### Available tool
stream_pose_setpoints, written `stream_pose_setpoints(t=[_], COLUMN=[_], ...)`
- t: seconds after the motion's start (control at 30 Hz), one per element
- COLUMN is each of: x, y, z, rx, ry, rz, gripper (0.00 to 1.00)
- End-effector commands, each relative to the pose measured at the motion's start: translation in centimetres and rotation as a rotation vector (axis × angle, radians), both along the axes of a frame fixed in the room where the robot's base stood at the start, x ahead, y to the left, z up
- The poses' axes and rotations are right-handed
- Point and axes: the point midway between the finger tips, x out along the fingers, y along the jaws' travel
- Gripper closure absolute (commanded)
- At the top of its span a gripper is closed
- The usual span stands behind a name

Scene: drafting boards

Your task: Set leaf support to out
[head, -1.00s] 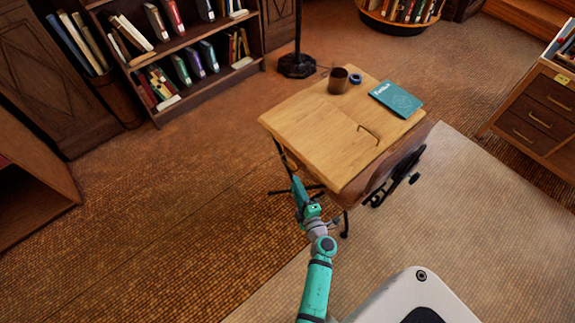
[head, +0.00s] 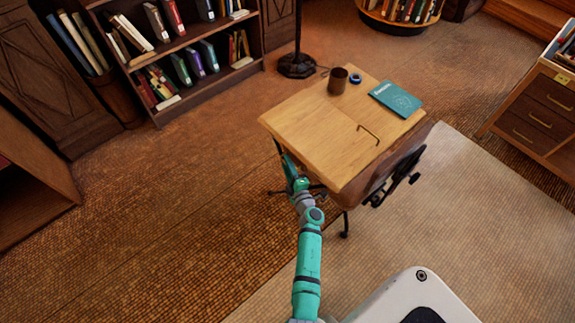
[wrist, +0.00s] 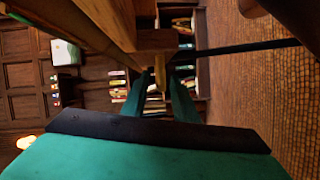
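The wooden desk (head: 310,130) has a pale slanted top with a bent handle on it. My gripper (head: 287,162) is at the desk's left side, just below the edge of the top; its tips are hard to make out there. In the wrist view, the two teal fingers (wrist: 160,88) stand apart under the desk's woodwork. A narrow wooden piece (wrist: 156,74), possibly the leaf support, reaches down between the fingertips from a wooden block (wrist: 156,40). A gap seems to show beside it, and I cannot tell whether either finger touches it.
A brown cup (head: 338,81), a blue tape roll (head: 355,79) and a teal book (head: 396,98) lie at the desk's back. A lamp base (head: 297,65) stands behind. A dark bar (wrist: 245,48) crosses near my fingers. Floor left of the desk is clear.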

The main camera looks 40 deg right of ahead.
Motion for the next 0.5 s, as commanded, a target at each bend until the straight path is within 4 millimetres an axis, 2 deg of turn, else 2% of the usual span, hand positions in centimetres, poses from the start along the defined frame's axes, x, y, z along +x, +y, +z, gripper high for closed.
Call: stream_pose_setpoints(t=[0.17, 0.3, 0.5], x=[0.00, -0.01, -0.02], y=[0.00, 0.00, 0.00], z=[0.00, 0.00, -0.01], rx=[0.000, 0.001, 0.001], ry=[0.000, 0.000, 0.000], rz=[0.000, 0.000, 0.000], gripper=[0.74, 1.00, 1.00])
